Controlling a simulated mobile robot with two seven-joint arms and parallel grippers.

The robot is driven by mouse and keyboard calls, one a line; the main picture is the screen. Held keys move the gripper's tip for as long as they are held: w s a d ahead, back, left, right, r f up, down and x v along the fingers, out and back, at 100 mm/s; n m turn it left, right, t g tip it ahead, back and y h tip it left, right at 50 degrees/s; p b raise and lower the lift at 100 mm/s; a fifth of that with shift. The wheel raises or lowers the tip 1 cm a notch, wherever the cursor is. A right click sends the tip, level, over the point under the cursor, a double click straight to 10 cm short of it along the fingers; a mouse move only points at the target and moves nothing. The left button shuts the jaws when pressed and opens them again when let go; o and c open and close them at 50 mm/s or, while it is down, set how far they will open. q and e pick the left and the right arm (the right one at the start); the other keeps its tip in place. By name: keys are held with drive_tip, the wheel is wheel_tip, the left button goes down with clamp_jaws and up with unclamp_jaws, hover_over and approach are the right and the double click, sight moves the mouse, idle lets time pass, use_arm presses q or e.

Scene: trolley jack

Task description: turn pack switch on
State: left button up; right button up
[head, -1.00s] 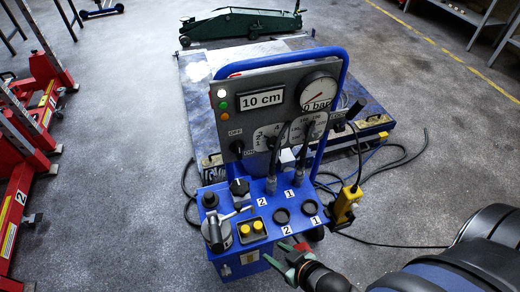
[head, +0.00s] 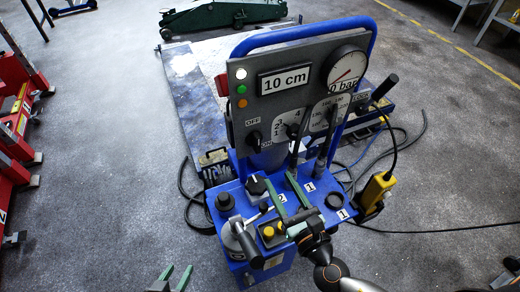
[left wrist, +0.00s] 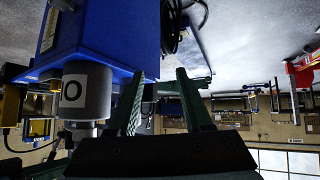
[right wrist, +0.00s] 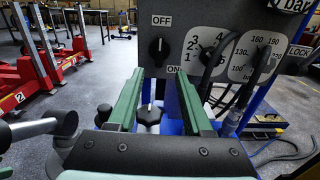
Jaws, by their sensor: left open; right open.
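The pack switch is a black rotary knob (head: 253,137) on the grey panel, between the OFF label at its upper left and the ON label at its lower right. It also shows in the right wrist view (right wrist: 158,48), ahead of the fingers; its exact pointing is hard to read. My right gripper (head: 281,180) is open and empty, in front of and below the panel, apart from the knob. It also shows in its own wrist view (right wrist: 158,85). My left gripper (head: 176,270) is open and empty at the bottom edge, low in front of the blue cart (head: 285,258).
A numbered selector (head: 291,130), hoses and a gauge (head: 345,68) are right of the switch. A yellow pendant (head: 376,190) hangs at right. Red lifting columns (head: 15,160) stand left.

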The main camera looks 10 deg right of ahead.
sight(259, 145)
drive_tip(key=shift+w+a+r, duration=0.1)
drive_tip(key=shift+w+r, duration=0.05)
drive_tip(key=shift+w, duration=0.2)
drive_tip(key=w, duration=0.3)
drive_tip(key=w+a+p, duration=0.1)
drive_tip(key=w, duration=0.3)
drive_tip(key=w+a, duration=0.1)
drive_tip(key=w, duration=0.3)
drive_tip(key=shift+w+a, duration=0.1)
drive_tip(key=shift+w, duration=0.15)
drive_tip(key=shift+c, duration=0.2)
clamp_jaws()
